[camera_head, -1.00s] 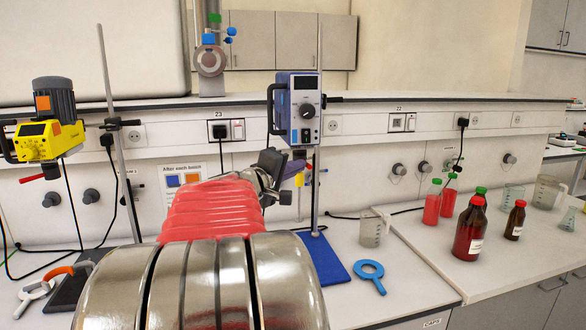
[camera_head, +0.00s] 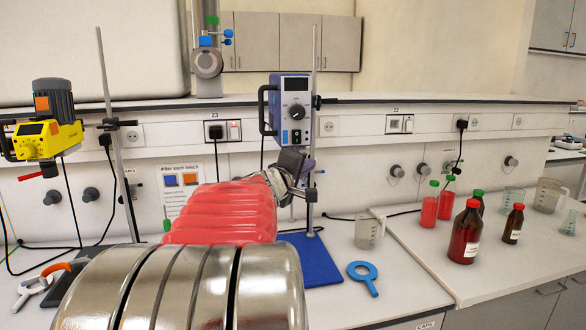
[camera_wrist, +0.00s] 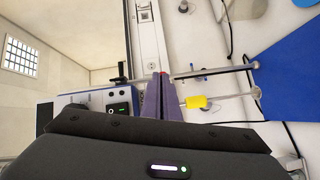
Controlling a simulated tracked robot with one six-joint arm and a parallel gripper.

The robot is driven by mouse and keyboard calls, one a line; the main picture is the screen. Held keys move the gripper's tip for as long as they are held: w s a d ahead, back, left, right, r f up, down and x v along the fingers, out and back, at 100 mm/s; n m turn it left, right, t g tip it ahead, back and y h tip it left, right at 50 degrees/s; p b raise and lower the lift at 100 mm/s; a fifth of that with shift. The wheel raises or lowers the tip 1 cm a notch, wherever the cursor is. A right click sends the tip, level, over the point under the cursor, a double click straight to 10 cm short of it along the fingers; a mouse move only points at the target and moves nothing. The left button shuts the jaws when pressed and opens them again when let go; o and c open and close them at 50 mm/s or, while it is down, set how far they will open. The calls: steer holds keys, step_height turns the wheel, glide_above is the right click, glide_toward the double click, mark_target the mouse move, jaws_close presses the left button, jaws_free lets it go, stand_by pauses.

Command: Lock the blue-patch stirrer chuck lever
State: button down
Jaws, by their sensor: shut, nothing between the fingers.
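The blue-and-white stirrer (camera_head: 291,105) hangs on a thin stand with a blue base plate (camera_head: 312,260), in the middle of the head view. Its housing (camera_wrist: 88,103) also shows at the left of the wrist view. A yellow lever (camera_wrist: 197,102) shows by a thin metal shaft in the wrist view. My gripper (camera_wrist: 161,78) is shut and empty. Its purple fingers lie just left of the lever in the wrist view; I cannot tell whether they touch it. In the head view, my gripper (camera_head: 307,168) is just below the stirrer housing and the lever is hidden.
A yellow stirrer (camera_head: 48,135) with an orange patch stands at the left. A blue ring-handled tool (camera_head: 363,275) and a clear beaker (camera_head: 367,232) are right of the blue base. Bottles, including a large brown one (camera_head: 465,235), stand farther right. The stand rod (camera_head: 311,110) is close to my gripper.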

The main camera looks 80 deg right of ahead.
steer(key=shift+s+d, duration=0.4)
steer(key=shift+s, duration=0.25)
steer(key=s+a+r, duration=0.2)
steer(key=s+a, duration=0.4)
steer(key=a, duration=0.3)
steer(key=shift+a, duration=0.15)
stand_by(0.7)
steer(key=shift+s, duration=0.1)
